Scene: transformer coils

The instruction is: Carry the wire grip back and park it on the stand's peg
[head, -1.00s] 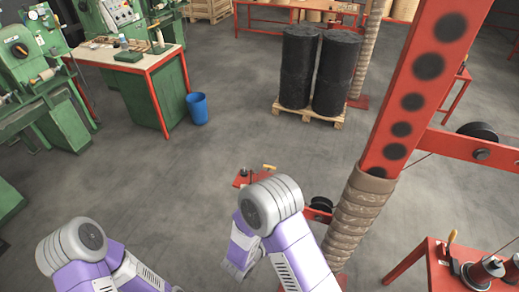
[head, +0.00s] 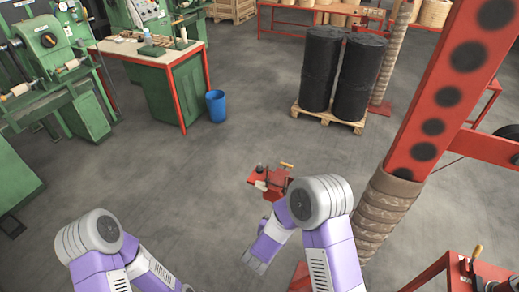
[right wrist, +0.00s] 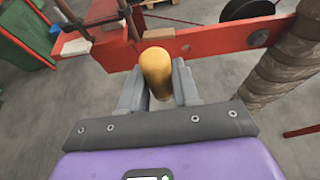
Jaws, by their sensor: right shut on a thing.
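My right gripper (right wrist: 158,82) is shut on the yellow-brown handle (right wrist: 157,70), which I take for the wire grip's. The rest of the grip is hidden beyond the fingers. In the right wrist view a red beam (right wrist: 215,45) crosses just beyond the handle. A red fixture with upright rods (right wrist: 95,12) stands at its left. In the head view a small red stand-like fixture (head: 268,180) with a wooden-handled piece (head: 287,165) shows behind my right elbow. The peg cannot be made out. My left arm is at lower left, its gripper out of view.
A red post with a wrapped base (head: 385,205) rises close on the right. A red table (head: 495,272) stands at lower right.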

